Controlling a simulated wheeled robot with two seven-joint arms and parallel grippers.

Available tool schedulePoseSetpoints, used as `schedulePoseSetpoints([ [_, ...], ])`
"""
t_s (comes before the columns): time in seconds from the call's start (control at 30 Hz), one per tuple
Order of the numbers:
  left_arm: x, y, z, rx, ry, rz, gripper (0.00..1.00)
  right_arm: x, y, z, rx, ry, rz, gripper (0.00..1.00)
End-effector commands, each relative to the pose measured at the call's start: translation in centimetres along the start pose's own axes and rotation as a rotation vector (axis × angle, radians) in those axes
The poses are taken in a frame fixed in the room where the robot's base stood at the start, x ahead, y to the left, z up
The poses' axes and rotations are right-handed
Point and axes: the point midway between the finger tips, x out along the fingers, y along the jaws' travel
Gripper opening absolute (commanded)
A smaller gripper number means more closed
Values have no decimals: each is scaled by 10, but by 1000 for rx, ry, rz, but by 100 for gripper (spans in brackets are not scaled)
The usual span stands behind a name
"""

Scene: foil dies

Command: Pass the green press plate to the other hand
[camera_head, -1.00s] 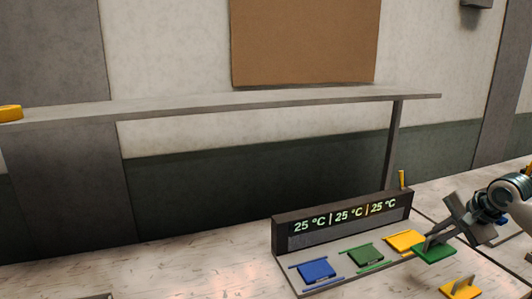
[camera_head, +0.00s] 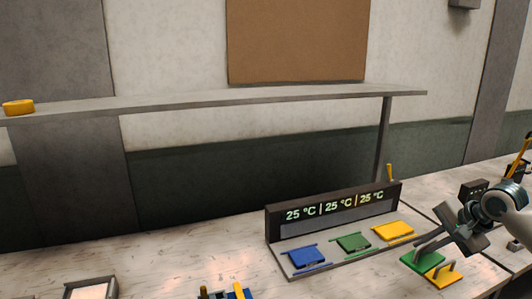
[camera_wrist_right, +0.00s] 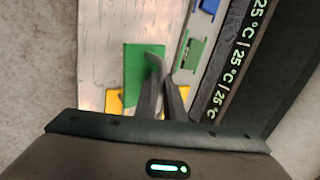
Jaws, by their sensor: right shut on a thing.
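The green press plate (camera_head: 416,260) is a flat square with a grey bar handle on top, right of the station in the head view. My right gripper (camera_head: 438,238) is shut on that handle. In the right wrist view the green plate (camera_wrist_right: 137,72) lies under the two fingers (camera_wrist_right: 165,95), which close around the handle. I cannot tell how high the plate is above the table. My left gripper is not in view.
A station with a 25 °C display (camera_head: 335,207) carries blue (camera_head: 306,257), green (camera_head: 353,243) and yellow (camera_head: 394,230) pads. A yellow plate with a handle (camera_head: 441,277) is close by the green plate. A tray (camera_head: 92,290) is front left. The table's left is mostly clear.

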Motion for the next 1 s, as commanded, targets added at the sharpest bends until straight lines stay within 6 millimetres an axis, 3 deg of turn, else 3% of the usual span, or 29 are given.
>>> schedulePoseSetpoints([
  [0.27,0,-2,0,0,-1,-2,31,13,13,55,-151,-101,-3,0],
  [0.37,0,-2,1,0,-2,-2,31,19,23,86,-239,-162,-3,0],
  [0.6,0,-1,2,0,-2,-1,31,24,62,186,-537,-362,-3,0],
  [0.8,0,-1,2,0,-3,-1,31,14,96,253,-767,-513,-5,0],
  [1.0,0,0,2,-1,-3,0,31,4,119,289,-898,-599,-4,0],
])
